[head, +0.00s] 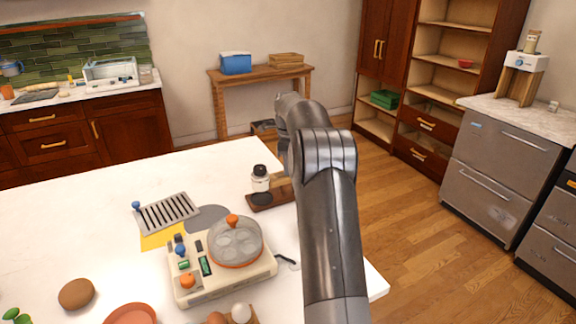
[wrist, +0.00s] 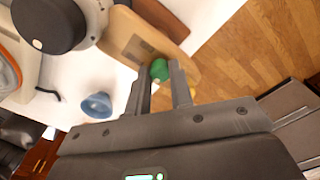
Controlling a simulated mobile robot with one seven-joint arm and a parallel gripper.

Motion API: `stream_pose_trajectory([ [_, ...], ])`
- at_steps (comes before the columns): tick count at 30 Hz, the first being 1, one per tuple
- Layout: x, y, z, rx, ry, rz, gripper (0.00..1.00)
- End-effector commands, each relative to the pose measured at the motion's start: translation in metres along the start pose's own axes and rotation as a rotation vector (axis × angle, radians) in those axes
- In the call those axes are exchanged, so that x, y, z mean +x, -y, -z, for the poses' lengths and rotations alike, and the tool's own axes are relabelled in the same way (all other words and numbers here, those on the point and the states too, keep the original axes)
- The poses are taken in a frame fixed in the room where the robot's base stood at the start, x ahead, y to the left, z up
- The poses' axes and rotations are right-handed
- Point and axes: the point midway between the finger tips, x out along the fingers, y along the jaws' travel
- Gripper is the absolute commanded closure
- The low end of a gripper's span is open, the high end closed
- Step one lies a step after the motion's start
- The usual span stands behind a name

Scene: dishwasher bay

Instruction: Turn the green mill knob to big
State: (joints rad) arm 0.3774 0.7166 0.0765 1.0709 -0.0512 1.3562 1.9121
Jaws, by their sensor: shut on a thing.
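The mill (head: 260,181) has a pale body and a dark cap and stands on the table by a brown wooden base in the head view. It appears to be the dark-capped object (wrist: 48,22) at the upper left of the wrist view. The green knob (wrist: 159,70) is at the near end of the wooden base (wrist: 135,38). My gripper (wrist: 163,68) is shut on the green knob, which sits between its fingertips. In the head view my arm hides the gripper and the knob. I cannot read the knob's setting or any marks.
A cream appliance (head: 225,277) with a glass lid and several knobs stands left of my arm. A slotted grey tray (head: 167,213) lies behind it. A blue cone-shaped piece (wrist: 97,105) is near the gripper. The table's right edge drops to wooden floor (head: 420,225).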

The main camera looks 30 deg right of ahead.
Motion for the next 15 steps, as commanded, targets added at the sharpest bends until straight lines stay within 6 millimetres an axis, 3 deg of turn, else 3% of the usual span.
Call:
stream_pose_trajectory([
  [15, -0.0009, 0.0003, -0.0001, -0.468, -0.001, 0.002, 1.0],
])
